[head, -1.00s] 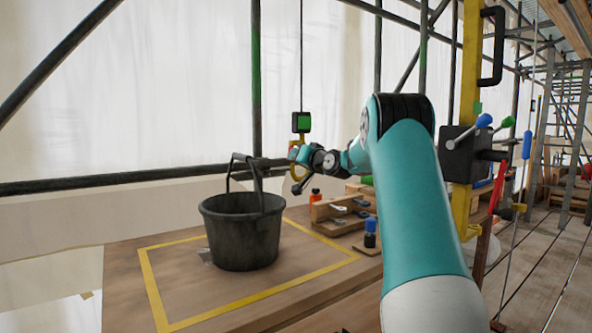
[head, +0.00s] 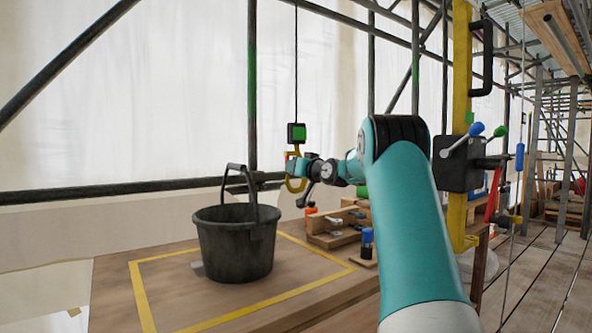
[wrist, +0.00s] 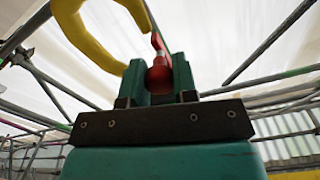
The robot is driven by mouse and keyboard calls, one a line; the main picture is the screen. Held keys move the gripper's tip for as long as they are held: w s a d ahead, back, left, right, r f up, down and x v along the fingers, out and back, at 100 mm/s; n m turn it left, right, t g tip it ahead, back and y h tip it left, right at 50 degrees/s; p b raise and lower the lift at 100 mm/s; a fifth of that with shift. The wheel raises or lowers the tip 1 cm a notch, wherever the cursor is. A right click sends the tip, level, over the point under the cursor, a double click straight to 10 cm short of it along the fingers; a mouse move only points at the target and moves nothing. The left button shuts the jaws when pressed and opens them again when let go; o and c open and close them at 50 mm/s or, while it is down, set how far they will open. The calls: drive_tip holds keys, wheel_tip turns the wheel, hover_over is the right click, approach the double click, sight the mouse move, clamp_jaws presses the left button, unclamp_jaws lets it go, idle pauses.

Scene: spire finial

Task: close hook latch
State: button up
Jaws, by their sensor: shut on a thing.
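The yellow hook (head: 289,184) hangs beneath a black and green block (head: 297,133) on a thin line, above and behind the bucket. In the wrist view, the curved hook (wrist: 88,38) enters at the upper left. A red latch piece (wrist: 159,76) stands between my two teal fingers. My gripper (wrist: 159,84) is shut on it, and its upper part reaches up beyond the fingertips. In the head view my gripper (head: 298,169) is at the hook's right side. The latch is too small to make out there, and I cannot tell whether its tip touches the hook.
A black bucket (head: 235,246) with its handle raised stands inside a yellow outline on the wooden bench (head: 115,285). A wooden rack (head: 335,225) and a small blue-capped bottle (head: 367,240) are to its right. A yellow post (head: 461,90) carries a black lever box (head: 458,163).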

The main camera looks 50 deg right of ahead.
drive_tip(key=o, duration=0.9)
drive_tip(key=b+v, duration=0.2)
drive_tip(key=v, duration=1.5)
drive_tip(key=shift+s+a, duration=0.1)
drive_tip(key=shift+s, duration=0.1)
